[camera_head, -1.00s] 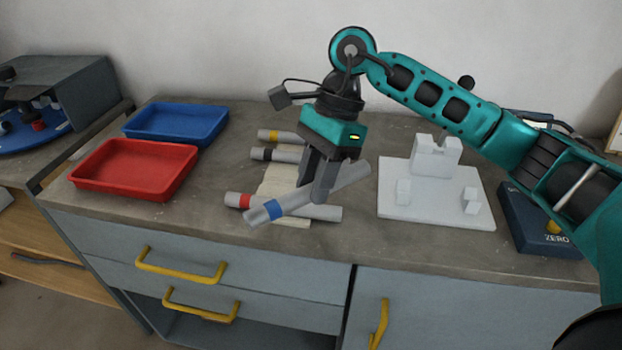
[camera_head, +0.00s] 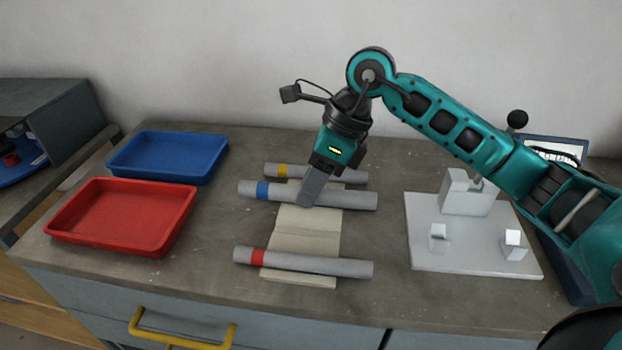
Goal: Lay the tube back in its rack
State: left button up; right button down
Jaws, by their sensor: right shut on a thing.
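My right gripper (camera_head: 308,201) is shut on the grey tube with a blue band (camera_head: 349,199), near the tube's middle. The tube lies level from left to right across the back part of the beige rack (camera_head: 306,232). I cannot tell whether it touches the rack or hangs just above it. A grey tube with a red band (camera_head: 330,266) lies across the rack's front part. A grey tube with a yellow band (camera_head: 283,171) lies at the back, partly hidden by the gripper. The black-banded tube is hidden now. My left gripper is not in view.
A red tray (camera_head: 120,248) and a blue tray (camera_head: 167,178) stand on the left of the worktop. A white jig plate with upright blocks (camera_head: 465,262) stands on the right. The rack's middle, between the blue-banded and red-banded tubes, is clear.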

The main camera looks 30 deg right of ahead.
aim_at(303, 235)
notch_tip(303, 235, down, 3)
jog(key=shift+b, duration=0.7)
notch_tip(303, 235, down, 4)
jog(key=b, duration=0.3)
jog(key=shift+w+r, duration=0.1)
jog(key=shift+f, duration=0.2)
jog(key=shift+f, duration=0.1)
jog(key=c, duration=0.9)
grip_release()
jog(key=shift+s, duration=0.25)
jog(key=shift+o, duration=0.6)
